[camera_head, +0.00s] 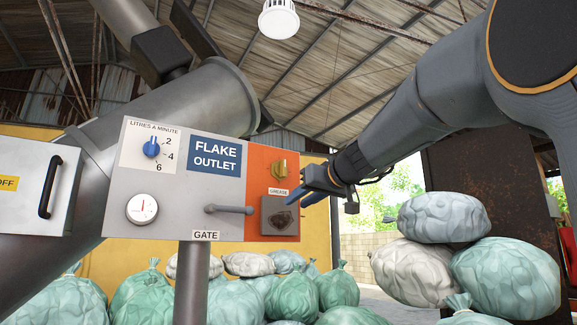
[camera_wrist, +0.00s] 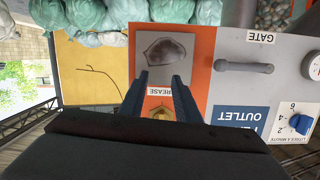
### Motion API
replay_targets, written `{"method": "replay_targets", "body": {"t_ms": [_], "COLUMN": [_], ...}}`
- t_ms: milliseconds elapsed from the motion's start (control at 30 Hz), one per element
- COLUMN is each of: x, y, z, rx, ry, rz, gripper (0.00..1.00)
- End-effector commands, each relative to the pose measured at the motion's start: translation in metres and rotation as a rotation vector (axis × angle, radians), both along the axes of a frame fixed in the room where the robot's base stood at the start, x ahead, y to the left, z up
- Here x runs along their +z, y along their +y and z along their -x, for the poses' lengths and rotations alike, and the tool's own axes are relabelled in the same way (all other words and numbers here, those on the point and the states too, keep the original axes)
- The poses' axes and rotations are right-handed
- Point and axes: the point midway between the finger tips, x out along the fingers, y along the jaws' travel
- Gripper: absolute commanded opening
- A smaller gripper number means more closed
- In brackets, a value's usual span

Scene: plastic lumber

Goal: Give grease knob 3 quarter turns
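In the wrist view, which is upside down, the knob (camera_wrist: 160,112) shows between my fingers, partly hidden low in the picture. My gripper (camera_head: 303,191) is at the right edge of the panel, with blue fingers pointing left. In the wrist view its two fingers (camera_wrist: 161,76) are apart with nothing held between them. I cannot tell how far the fingertips are from the panel.
Below the label is a grey plate (camera_head: 270,228) with a dark brown lump. To the left are the gate handle (camera_head: 228,209), a gauge (camera_head: 142,208) and a blue dial (camera_head: 152,149). Sacks (camera_head: 507,276) are piled at right and below.

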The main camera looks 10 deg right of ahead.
Motion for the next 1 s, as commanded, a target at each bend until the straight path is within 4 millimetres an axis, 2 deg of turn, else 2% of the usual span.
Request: {"method": "replay_targets", "body": {"t_ms": [33, 100, 200, 300, 467, 800, 1000], "x": [0.033, 0.067, 0.101, 0.119, 0.127, 0.127, 0.126], "y": [-0.002, -0.002, -0.002, -0.002, 0.002, 0.017, 0.022], "z": [0.005, 0.012, 0.02, 0.025, 0.017, -0.029, -0.044], "rx": [0.004, 0.012, 0.021, 0.026, 0.028, 0.028, 0.027], "ry": [-0.058, -0.122, -0.186, -0.22, -0.233, -0.231, -0.233], "rz": [0.006, 0.016, 0.024, 0.03, 0.032, 0.032, 0.033], "gripper": [0.3, 0.3, 0.3, 0.3, 0.3, 0.3, 0.3]}}
